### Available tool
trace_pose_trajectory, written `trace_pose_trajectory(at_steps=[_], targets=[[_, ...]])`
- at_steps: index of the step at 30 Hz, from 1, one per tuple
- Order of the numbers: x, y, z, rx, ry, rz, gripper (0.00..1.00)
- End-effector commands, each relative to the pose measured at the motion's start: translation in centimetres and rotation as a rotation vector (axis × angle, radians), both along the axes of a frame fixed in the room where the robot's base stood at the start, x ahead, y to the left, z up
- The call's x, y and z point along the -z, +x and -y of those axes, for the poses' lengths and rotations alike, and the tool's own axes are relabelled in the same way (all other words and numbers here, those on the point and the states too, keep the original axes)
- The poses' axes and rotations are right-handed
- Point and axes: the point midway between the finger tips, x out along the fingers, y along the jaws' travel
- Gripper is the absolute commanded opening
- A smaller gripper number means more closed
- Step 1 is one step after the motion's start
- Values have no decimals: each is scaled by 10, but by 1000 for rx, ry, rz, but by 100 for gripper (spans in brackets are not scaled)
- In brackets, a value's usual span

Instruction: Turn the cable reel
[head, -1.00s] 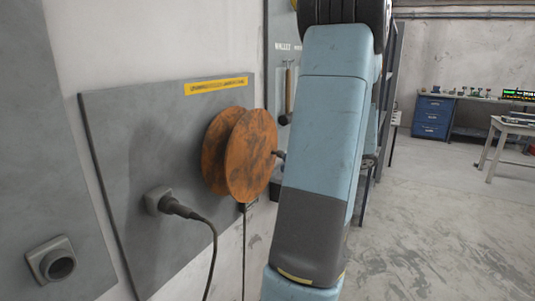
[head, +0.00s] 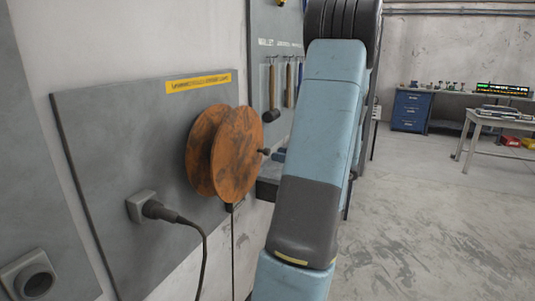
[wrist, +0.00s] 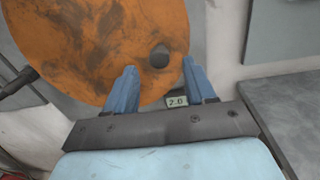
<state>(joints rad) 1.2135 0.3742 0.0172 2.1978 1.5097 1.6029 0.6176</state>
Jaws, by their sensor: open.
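The cable reel (head: 239,153) is a rusty orange spool with two round flanges, mounted on a grey wall panel (head: 100,150). A dark crank knob (head: 264,152) sticks out of its front flange. In the wrist view the flange (wrist: 85,45) fills the upper left, and the round dark knob (wrist: 159,57) shows at its lower right. My gripper (wrist: 157,72) is open, its two blue fingers either side of the knob in the picture. I cannot tell whether they reach around it. In the head view my arm hides most of the gripper.
A small display reading 2.0 (wrist: 177,101) sits below the reel. A plug with a cable (head: 160,211) is in a socket left of the reel. Hammers (head: 273,95) hang on a board behind. The floor at right is open before a blue cabinet (head: 411,111).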

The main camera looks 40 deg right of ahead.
Motion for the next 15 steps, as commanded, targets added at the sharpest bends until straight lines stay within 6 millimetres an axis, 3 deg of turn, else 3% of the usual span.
trace_pose_trajectory(at_steps=[6,15], targets=[[0,31,-16,-3,0,1,55],[0,50,-24,-2,-1,1,55]])
